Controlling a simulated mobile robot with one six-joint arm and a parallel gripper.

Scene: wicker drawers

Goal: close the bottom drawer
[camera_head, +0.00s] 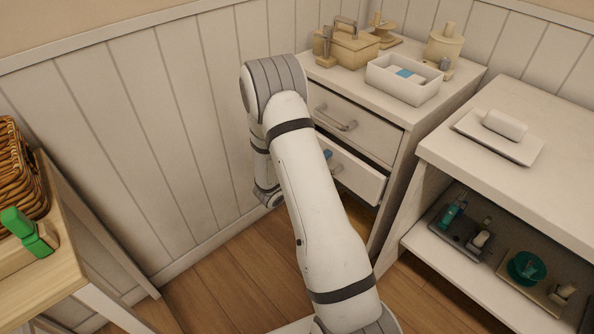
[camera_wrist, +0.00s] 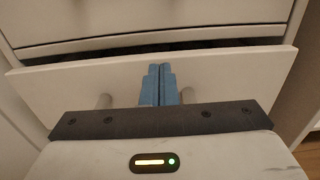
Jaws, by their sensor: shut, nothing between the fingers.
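The bottom drawer (camera_head: 352,176) of the white cabinet stands partly pulled out in the head view. In the wrist view its pale front (camera_wrist: 235,82) fills the middle, with a dark gap above its top edge. Two posts of its handle (camera_wrist: 104,100) show on either side of my fingers. My gripper (camera_wrist: 158,84) has its blue fingers pressed together with nothing between them, pointing at the middle of the drawer front. I cannot tell whether the fingertips touch it. In the head view my arm hides most of the gripper and part of the drawer.
The upper drawer (camera_head: 352,127) looks shut. Wooden boxes (camera_head: 354,46) and a white tray (camera_head: 403,79) stand on the cabinet top. A white shelf unit (camera_head: 540,170) stands close on the right. A wooden table (camera_head: 40,283) with a basket is at left. Floor between is clear.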

